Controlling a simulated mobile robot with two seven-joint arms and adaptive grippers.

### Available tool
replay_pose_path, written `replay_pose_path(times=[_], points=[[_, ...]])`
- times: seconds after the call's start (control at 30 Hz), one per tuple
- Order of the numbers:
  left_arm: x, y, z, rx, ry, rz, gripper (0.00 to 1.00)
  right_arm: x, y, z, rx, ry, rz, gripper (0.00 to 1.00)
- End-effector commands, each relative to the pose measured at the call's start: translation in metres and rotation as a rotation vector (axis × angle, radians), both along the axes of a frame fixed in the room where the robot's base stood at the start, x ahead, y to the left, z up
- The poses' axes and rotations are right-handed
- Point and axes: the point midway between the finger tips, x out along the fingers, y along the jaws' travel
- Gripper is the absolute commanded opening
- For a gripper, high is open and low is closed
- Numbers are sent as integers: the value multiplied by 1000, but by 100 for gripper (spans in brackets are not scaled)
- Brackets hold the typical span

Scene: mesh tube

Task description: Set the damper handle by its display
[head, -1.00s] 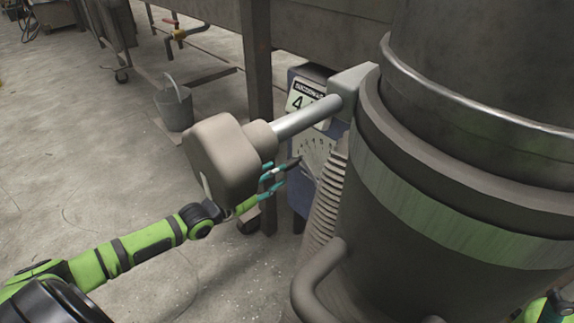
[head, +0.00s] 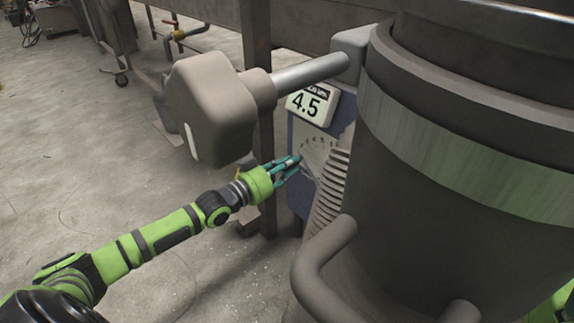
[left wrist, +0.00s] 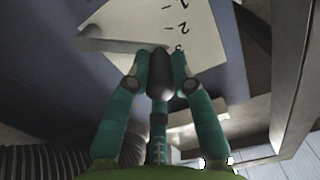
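The white display (head: 311,104) reads 4.5 in the head view, on a blue panel beside the large drum. Below it is a pale dial plate (head: 318,148) with scale marks; it also shows in the left wrist view (left wrist: 195,35) with a 2 readable. The damper handle is a grey lever (left wrist: 110,45) with a dark knob (left wrist: 160,75). My left gripper (head: 297,163) is at the dial; in the left wrist view its teal fingers (left wrist: 159,68) lie on both sides of the knob and appear closed against it.
A big dark drum (head: 460,170) fills the right side, with a bent pipe handle (head: 325,265) in front. A ribbed hose (head: 328,190) runs just right of my left fingers. A grey box (head: 210,108) on a steel tube (head: 310,72) hangs above my left forearm.

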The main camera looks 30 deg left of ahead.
Motion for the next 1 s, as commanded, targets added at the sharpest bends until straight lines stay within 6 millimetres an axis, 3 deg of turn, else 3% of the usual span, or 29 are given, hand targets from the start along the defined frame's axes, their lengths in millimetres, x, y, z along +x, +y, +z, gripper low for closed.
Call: replay_pose_path(times=[0.23, 0.5, 0.53, 0.57, 1.0], points=[[2, 4, -1, -52, 15, 2, 0, -1, 0, 4, 3, -2, 1, 62], [2, 4, -2, -66, 17, 2, 0, 2, 0, -5, 3, 28, 1, 62], [2, 5, -2, -66, 17, 2, 35, 2, 0, -5, 3, 28, 1, 62], [2, 5, -2, -66, 17, 2, 47, 2, 0, -5, 3, 29, 1, 62], [-3, 5, -4, -65, 21, 1, 48, 0, -1, -2, 1, 12, 0, 62]])
